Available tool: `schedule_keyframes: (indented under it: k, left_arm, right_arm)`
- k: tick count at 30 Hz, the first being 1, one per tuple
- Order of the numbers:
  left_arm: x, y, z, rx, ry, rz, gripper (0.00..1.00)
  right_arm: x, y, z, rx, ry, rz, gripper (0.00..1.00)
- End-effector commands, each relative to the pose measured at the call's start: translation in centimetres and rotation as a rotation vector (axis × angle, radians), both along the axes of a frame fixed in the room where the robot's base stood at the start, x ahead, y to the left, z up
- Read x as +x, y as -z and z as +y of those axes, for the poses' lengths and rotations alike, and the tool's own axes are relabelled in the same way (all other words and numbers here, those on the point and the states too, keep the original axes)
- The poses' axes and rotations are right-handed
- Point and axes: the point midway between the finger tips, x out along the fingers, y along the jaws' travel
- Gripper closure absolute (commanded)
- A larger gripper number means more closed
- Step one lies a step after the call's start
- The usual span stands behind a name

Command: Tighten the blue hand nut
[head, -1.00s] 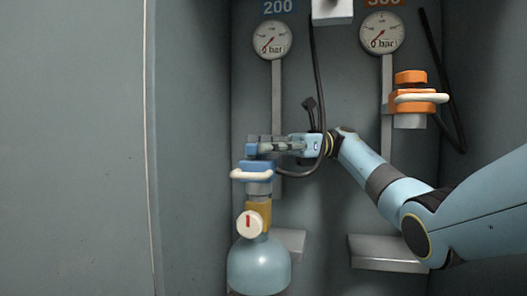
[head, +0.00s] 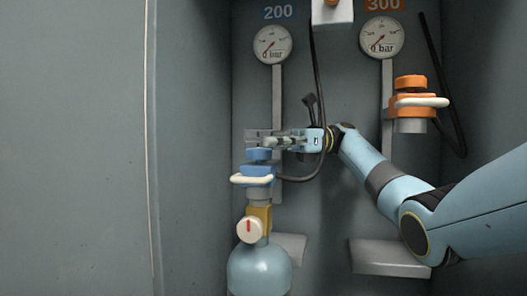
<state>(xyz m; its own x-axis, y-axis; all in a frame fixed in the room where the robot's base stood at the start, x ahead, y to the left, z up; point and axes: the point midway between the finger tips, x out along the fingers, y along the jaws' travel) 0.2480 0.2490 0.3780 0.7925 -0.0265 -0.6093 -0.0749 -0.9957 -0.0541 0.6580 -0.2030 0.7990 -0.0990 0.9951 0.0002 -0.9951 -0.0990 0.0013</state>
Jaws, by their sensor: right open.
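The blue hand nut (head: 258,155) sits on top of the blue clamp (head: 256,172), which has a white loop around it. The clamp is on the brass valve of a light blue bottle (head: 259,270). My right gripper (head: 254,140) comes in from the right and is open, with its fingers level just above the nut. I cannot tell whether they touch it. My left gripper is not in view.
A gauge marked 200 (head: 272,44) is above the nut and a gauge marked 300 (head: 381,38) is to its right. An orange clamp (head: 413,106) hangs at right. A black hose (head: 320,110) runs down behind my right gripper. Grey shelves (head: 385,257) stand below.

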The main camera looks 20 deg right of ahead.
Motion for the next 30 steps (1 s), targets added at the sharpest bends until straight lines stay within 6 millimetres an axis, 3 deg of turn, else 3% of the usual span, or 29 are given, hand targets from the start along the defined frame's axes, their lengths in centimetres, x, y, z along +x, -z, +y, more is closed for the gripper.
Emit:
schedule_keyframes:
  k: [6, 10, 15, 25, 30]
  left_arm:
    - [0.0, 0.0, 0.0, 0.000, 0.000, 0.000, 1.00]
    - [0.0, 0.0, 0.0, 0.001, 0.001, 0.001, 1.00]
    - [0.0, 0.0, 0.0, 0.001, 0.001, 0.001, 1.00]
    - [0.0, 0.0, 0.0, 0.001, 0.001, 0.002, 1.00]
    - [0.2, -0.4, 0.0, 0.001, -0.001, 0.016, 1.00]
  right_arm:
    - [0.0, -4.7, 0.0, 0.001, -0.001, -0.006, 0.27]
    - [0.0, -6.7, 0.0, 0.000, -0.001, -0.003, 0.27]
    - [0.0, -7.9, 0.0, 0.000, -0.001, -0.001, 0.27]
    - [0.0, -8.1, 0.0, 0.011, 0.003, 0.003, 0.27]
    - [0.1, -10.1, -0.5, 0.199, 0.056, 0.054, 0.27]
